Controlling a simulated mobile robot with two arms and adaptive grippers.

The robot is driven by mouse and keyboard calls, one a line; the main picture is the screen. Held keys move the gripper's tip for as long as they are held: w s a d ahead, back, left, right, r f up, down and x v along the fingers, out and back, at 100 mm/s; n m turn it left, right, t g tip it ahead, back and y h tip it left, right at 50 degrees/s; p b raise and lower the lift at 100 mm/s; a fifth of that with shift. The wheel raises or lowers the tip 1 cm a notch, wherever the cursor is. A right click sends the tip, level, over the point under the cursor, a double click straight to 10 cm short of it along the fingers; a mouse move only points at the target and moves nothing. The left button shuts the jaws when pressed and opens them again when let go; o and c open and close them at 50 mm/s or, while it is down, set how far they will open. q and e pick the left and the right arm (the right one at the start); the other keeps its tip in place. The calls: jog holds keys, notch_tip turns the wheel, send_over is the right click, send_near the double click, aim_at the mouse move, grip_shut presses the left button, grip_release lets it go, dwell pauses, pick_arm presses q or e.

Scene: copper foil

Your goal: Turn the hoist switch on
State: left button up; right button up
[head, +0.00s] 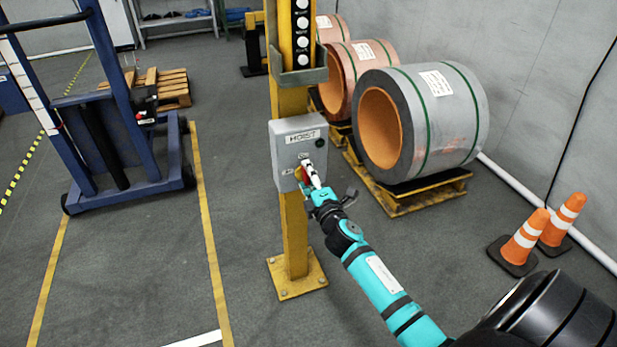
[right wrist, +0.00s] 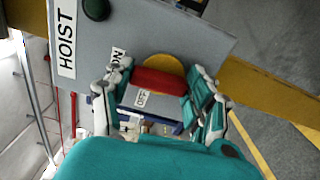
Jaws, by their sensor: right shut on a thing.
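The hoist switch is on a grey box (head: 299,148) labelled HOIST, fixed to a yellow post. It has a red handle (right wrist: 158,81) on a yellow round disc (right wrist: 166,66). In the right wrist view, one end of the handle lies near the ON label (right wrist: 117,55) and the OFF label (right wrist: 142,98); I cannot tell which setting it is at. My right gripper (head: 308,176) is at the front of the box, its fingers on both sides of the handle and shut on it. In the head view, the fingers partly hide the handle. My left gripper is out of view.
A dark green round button (right wrist: 96,9) is on the box. The yellow post (head: 294,235) is bolted to the floor. Foil coils (head: 450,110) on yellow pallets stand behind to the right, traffic cones (head: 524,240) at right, and a blue lifting frame (head: 125,190) at left.

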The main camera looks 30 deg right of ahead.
jog(key=shift+m, duration=0.5)
jog(key=shift+f, duration=0.1)
jog(key=o, duration=1.2)
jog(key=v, duration=1.2)
